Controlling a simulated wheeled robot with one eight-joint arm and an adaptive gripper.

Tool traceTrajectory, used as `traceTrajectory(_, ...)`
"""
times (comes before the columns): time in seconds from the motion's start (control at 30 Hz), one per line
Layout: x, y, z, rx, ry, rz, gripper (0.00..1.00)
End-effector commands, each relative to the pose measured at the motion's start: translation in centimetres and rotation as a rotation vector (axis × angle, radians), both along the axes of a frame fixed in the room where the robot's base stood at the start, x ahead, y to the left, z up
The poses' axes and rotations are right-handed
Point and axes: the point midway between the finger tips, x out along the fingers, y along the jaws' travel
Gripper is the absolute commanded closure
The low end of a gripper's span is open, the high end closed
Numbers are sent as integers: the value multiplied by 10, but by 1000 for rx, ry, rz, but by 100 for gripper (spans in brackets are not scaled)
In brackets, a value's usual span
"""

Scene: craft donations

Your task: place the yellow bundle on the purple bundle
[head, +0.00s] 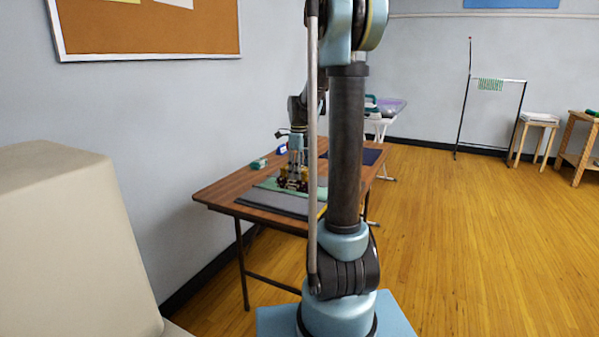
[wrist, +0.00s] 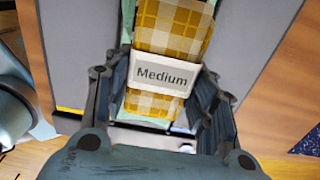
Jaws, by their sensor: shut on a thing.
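The yellow bundle (wrist: 172,40) is a yellow-and-white plaid cloth with a white band marked "Medium". In the wrist view, my gripper (wrist: 160,80) has its fingers on both sides of it and is shut on it. In the head view my gripper (head: 294,168) points down over the table with the yellow bundle (head: 291,184) at its tips. I cannot tell whether the bundle touches the surface below. I cannot make out a purple bundle for certain in either view; my arm hides part of the table.
The brown table (head: 228,190) bears a grey mat (head: 274,200) with pale green under the gripper. A dark blue mat (head: 371,156) lies at its far right. A small green-and-white item (head: 259,164) sits near the wall edge. An ironing board (head: 379,122) stands behind.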

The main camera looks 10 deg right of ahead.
Motion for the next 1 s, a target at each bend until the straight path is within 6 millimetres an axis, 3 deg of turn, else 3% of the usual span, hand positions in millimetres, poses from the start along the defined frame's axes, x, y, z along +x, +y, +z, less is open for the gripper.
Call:
traceTrajectory(0.23,0,0,-1,0,0,0,74)
traceTrajectory(0.27,0,0,-1,0,0,0,44)
traceTrajectory(0.33,0,0,-1,0,0,0,28)
traceTrajectory(0.77,0,-1,2,0,0,-1,28)
traceTrajectory(1.0,0,-2,32,0,0,-2,28)
